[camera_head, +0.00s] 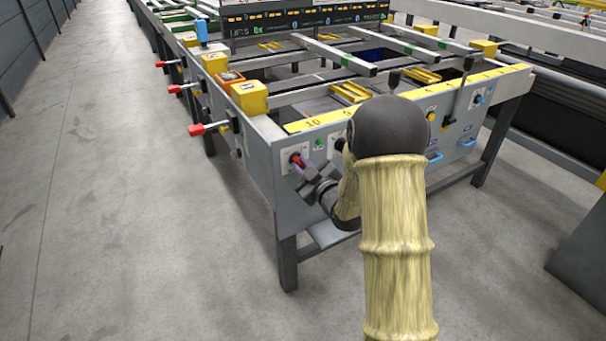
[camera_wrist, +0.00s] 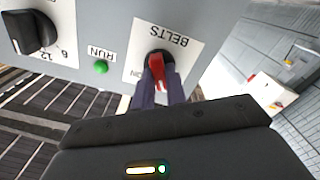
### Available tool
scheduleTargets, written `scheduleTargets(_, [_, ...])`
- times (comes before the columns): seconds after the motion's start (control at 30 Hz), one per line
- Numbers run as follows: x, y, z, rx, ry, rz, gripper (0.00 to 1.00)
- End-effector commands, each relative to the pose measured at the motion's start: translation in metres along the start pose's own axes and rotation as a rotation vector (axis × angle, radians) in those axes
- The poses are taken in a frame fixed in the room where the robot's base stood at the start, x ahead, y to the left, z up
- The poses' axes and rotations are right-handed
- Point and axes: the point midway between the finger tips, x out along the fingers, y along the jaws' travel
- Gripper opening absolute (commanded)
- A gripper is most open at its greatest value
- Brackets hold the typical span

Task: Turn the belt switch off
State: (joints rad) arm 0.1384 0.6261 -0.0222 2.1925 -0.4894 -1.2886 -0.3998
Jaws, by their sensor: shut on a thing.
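The belt switch (camera_wrist: 160,66) is a red handle on a dark round base, on a white plate marked BELTS, which is upside down in the wrist view. In the head view the switch (camera_head: 296,159) sits at the left end of the grey front panel (camera_head: 262,160). My gripper (camera_wrist: 161,88) has its two fingers on either side of the red handle and is shut on it. The handle looks slightly tilted in the wrist view; its exact setting is hard to read. In the head view my gripper (camera_head: 302,169) reaches the switch from the front right.
A green RUN light (camera_wrist: 101,67) and a black dial (camera_wrist: 30,32) are beside the switch. Red-tipped levers (camera_head: 197,129) stick out on the table's left side. A yellow block (camera_head: 250,97) stands on the corner above. Floor at left is clear.

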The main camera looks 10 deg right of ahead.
Motion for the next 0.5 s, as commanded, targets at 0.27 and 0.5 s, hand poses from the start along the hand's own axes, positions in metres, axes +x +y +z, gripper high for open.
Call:
scheduleTargets(0.27, [0.0018, -0.0001, -0.0025, -0.175, 0.012, 0.005, 0.0])
scheduleTargets(0.5, [0.0021, 0.0002, -0.0037, -0.237, 0.011, 0.004, 0.0])
